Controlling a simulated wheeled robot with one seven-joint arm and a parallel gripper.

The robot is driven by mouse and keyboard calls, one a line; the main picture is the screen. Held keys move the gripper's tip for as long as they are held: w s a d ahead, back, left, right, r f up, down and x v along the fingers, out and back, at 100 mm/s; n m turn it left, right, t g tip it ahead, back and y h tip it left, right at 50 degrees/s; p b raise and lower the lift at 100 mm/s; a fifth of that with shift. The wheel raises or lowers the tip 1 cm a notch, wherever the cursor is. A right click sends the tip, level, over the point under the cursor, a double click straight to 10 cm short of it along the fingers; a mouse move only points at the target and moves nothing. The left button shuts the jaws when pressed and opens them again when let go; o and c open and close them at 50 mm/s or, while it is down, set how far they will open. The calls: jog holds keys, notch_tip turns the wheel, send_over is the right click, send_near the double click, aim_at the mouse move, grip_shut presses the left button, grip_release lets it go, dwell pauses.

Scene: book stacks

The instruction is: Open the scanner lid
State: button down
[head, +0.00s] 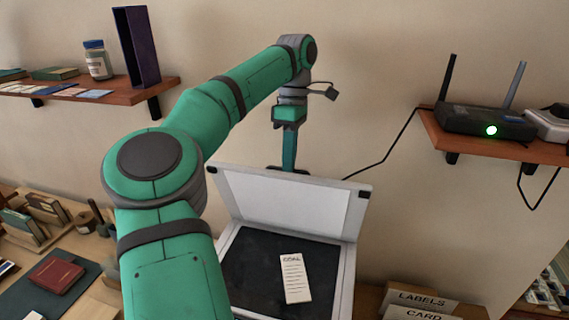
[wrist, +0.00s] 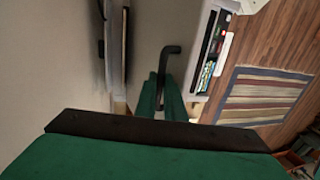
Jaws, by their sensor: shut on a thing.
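The scanner (head: 230,270) stands on the table with its lid (head: 285,200) raised steeply, its pale inner side facing the head camera. A white printed slip (head: 294,278) lies on the dark scanner bed. My gripper (head: 288,165) is at the lid's top edge, pointing down, its tips partly hidden there. In the wrist view my gripper's green fingers (wrist: 162,98) are closed together around a dark bent handle (wrist: 168,55), which seems to be the lid's.
A wall shelf (head: 490,143) at right holds a router (head: 470,122) with a hanging cable. Another shelf (head: 170,86) at left holds a jar (head: 97,60) and a purple binder (head: 135,48). Label boxes (head: 420,302) stand right of the scanner. Books and small items crowd the left.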

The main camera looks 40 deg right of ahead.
jog(key=shift+w+d, duration=0.15)
jog(key=shift+w, duration=0.2)
jog(key=c, duration=2.3)
grip_release()
jog(key=o, duration=0.5)
jog(key=shift+w+d+f, duration=0.15)
jog(key=shift+d, duration=0.05)
jog(key=shift+c, duration=0.2)
jog(key=shift+a, duration=0.15)
jog(key=shift+a, duration=0.1)
jog(key=shift+r, duration=0.2)
jog(key=s+v, duration=0.1)
jog(key=v, duration=0.6)
jog(key=shift+w+d, duration=0.25)
jog(key=shift+w, duration=0.1)
jog(key=shift+r, duration=0.1)
